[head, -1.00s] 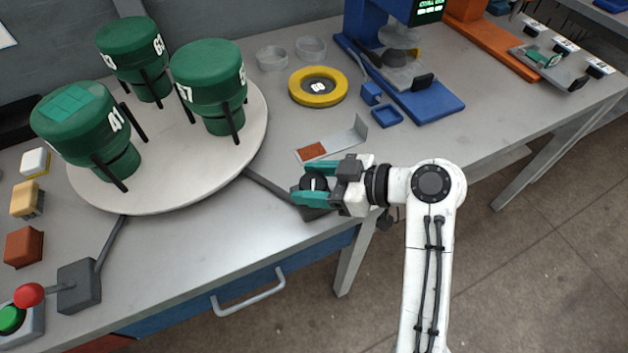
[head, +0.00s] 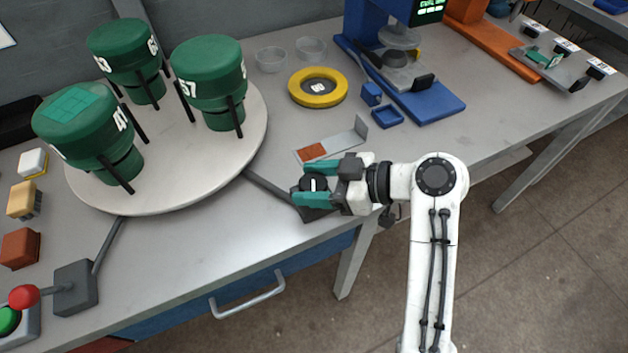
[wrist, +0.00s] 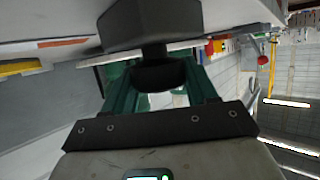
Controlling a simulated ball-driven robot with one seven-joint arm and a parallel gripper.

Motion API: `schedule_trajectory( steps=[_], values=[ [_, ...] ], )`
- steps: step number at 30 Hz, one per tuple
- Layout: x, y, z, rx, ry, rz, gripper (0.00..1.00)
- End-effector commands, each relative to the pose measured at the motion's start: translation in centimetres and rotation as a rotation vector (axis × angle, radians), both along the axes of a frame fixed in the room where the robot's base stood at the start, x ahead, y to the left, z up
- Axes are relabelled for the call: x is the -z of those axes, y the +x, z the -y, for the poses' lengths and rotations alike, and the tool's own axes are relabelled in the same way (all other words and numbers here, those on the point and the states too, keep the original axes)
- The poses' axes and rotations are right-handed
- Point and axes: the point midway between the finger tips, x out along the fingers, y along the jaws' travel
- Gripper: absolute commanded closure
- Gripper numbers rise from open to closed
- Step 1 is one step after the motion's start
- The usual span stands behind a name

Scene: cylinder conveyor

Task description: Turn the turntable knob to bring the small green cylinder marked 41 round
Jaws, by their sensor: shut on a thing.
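The round white turntable (head: 200,180) stands at the left of the bench. It carries green cylinders held between black posts. The cylinder marked 41 (head: 75,122) is at the front left, with a lighter green patch on top. One marked 57 (head: 208,75) is at the right, and one with a 63 label (head: 124,50) is at the back. The black turntable knob (head: 314,184) with a white mark sits on a dark base at the bench's front edge. My gripper (head: 315,183) is shut on the knob, which also shows between the teal fingers in the wrist view (wrist: 158,75).
A yellow ring (head: 318,87) and clear dishes (head: 272,59) lie right of the turntable. A metal bracket with a brown pad (head: 313,151) lies just beyond my gripper. A blue press (head: 420,100) stands farther right. A red-knobbed lever (head: 25,296) is at the front left.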

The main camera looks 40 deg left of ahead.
Motion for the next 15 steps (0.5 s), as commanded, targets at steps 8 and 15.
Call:
schedule_trajectory(
  steps=[8,15],
  values=[
    [0.17,-0.17,-0.17,-0.011,-0.002,-0.001,0.39],
    [0.09,-0.09,-0.07,-0.009,-0.001,0.000,0.21]
  ],
)
